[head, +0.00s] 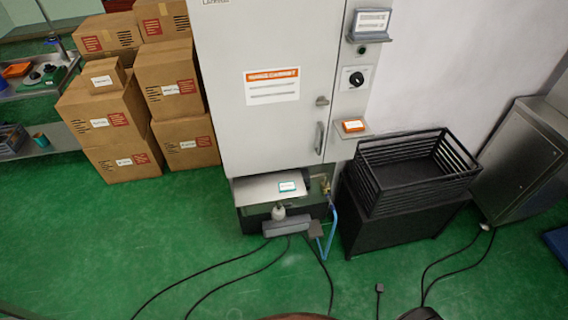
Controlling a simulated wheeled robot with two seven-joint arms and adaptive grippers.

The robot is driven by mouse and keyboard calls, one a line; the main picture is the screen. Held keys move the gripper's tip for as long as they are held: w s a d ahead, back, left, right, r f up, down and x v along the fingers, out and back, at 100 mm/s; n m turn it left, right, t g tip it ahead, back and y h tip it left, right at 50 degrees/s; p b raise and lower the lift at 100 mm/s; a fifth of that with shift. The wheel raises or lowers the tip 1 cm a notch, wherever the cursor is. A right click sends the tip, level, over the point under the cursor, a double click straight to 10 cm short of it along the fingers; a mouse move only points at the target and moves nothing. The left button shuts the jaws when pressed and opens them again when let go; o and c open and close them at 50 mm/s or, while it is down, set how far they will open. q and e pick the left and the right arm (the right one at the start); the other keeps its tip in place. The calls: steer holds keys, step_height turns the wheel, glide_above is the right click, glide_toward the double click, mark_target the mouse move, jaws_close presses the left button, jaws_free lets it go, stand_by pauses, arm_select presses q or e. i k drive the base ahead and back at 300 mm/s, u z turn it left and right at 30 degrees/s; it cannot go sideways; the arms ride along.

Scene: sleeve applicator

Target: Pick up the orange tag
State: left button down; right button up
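A small orange tag (353,126) with a pale face lies on a small grey shelf (358,134) on the right side of the tall grey cabinet (222,85). It lies below a black knob and to the right of the door handle. Nothing covers it. Neither of my grippers can be made out in the head view, and nothing touches the tag.
A black slatted crate (373,180) on a black stand is right of the cabinet, below the tag's shelf. An open drawer (254,190) and blue hose (334,225) are low in front. Cardboard boxes (112,105) stand left. Black cables (240,258) cross the green floor.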

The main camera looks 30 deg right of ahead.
mark_target(354, 125)
steer(key=z, duration=1.35)
